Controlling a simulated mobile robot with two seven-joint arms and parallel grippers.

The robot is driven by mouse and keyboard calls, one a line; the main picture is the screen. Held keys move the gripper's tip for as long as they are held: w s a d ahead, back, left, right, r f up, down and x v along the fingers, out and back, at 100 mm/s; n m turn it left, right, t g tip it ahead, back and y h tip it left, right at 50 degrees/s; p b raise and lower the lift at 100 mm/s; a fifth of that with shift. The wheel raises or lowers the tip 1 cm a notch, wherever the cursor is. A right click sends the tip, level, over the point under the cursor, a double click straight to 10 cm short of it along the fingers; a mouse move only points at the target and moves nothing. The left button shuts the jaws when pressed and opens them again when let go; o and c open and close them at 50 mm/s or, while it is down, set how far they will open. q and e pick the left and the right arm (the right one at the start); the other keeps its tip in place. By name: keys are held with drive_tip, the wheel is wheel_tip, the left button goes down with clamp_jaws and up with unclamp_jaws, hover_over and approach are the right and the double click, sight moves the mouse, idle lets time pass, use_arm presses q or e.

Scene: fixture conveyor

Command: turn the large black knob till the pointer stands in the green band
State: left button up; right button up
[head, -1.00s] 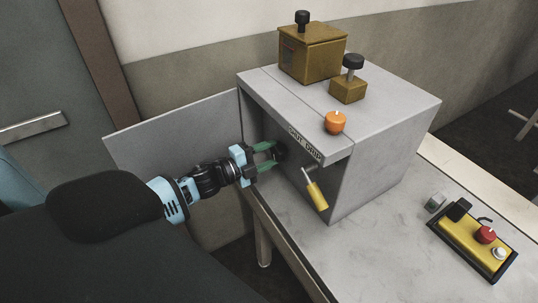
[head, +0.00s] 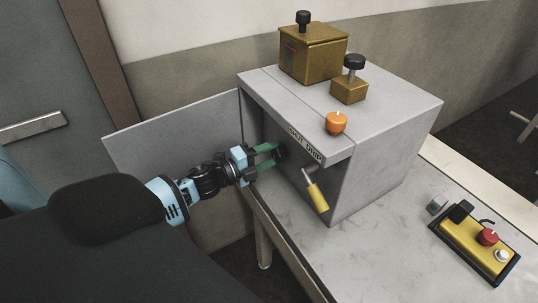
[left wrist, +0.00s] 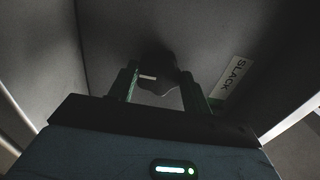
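The large black knob (head: 281,151) is on the inner wall of the grey open-sided housing (head: 385,160), in shadow. My left gripper (head: 273,155) reaches in from the left with its green fingers on either side of the knob. I cannot make out the pointer or the green band. My right gripper is not in view.
Brown boxes with black knobs (head: 303,18) (head: 354,63) and an orange knob (head: 336,123) are on top of the housing. A yellow-handled crank (head: 317,196) hangs at its front. A yellow control box with a red button (head: 487,237) lies on the table. A grey panel (head: 170,145) stands left.

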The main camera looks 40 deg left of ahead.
use_arm(q)
drive_tip(key=o, duration=0.4)
drive_tip(key=shift+r, duration=0.25)
drive_tip(key=r, duration=0.3)
drive_tip(key=shift+s+d+r, duration=0.1)
drive_tip(key=shift+s+d, duration=0.05)
drive_tip(key=shift+d, duration=0.05)
drive_tip(key=s+d, duration=0.2)
drive_tip(key=s, duration=0.2)
drive_tip(key=s+d+r, duration=0.1)
drive_tip(key=s+d, duration=0.2)
drive_tip(key=s, duration=0.2)
drive_tip(key=s+d, duration=0.3)
drive_tip(key=s, duration=0.1)
drive_tip(key=shift+s+r, duration=0.15)
